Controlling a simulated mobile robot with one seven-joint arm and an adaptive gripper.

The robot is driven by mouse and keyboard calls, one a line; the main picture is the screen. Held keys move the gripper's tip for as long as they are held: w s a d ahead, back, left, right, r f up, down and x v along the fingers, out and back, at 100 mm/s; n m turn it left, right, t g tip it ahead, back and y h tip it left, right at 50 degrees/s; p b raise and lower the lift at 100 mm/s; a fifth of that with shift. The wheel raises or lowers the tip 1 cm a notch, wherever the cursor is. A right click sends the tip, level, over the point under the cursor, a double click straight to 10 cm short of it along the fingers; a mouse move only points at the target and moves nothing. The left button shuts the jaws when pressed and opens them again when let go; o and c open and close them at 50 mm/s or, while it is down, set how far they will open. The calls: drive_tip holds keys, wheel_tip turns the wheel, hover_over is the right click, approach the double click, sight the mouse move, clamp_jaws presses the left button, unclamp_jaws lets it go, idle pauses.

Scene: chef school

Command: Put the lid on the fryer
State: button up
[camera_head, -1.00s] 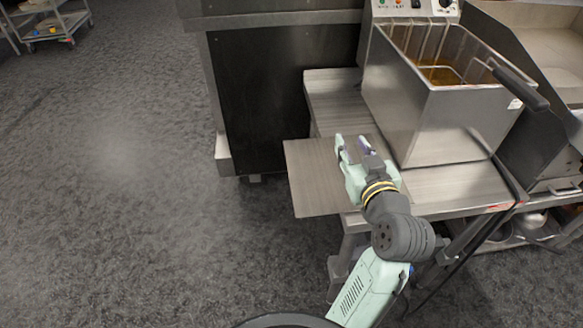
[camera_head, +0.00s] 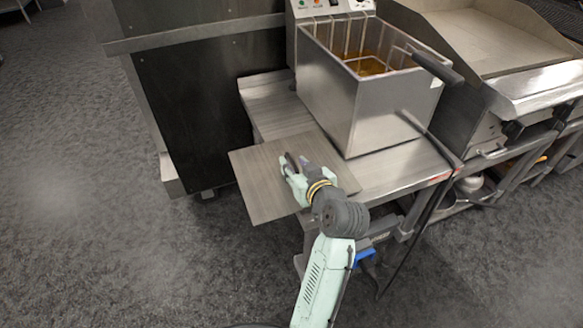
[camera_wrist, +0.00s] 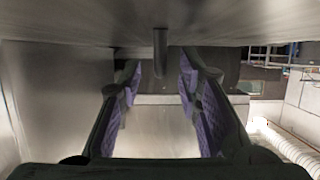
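The fryer (camera_head: 345,101) is a steel box with its top open. A wire basket hangs in it over brown oil, and its dark handle (camera_head: 437,68) sticks out to the right. The lid (camera_head: 263,182) is a flat steel plate in front of the fryer, partly overhanging the stand's edge. My gripper (camera_head: 289,170) is over the lid. In the wrist view the lid (camera_wrist: 90,22) fills the top, with its dark handle (camera_wrist: 160,52) between my gripper's purple-padded fingers (camera_wrist: 158,95). The fingers are spread, with visible gaps on both sides of the handle.
The steel stand (camera_head: 275,108) carries the fryer. A dark cabinet (camera_head: 190,115) stands left of it and a griddle (camera_head: 490,40) to the right. A black cable (camera_head: 405,225) hangs at the stand's front. The floor at left is clear.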

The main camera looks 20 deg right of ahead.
drive_tip(key=shift+w+f, duration=0.25)
drive_tip(key=shift+w, duration=0.45)
drive_tip(key=shift+c, duration=0.4)
clamp_jaws()
drive_tip(key=shift+r, duration=0.1)
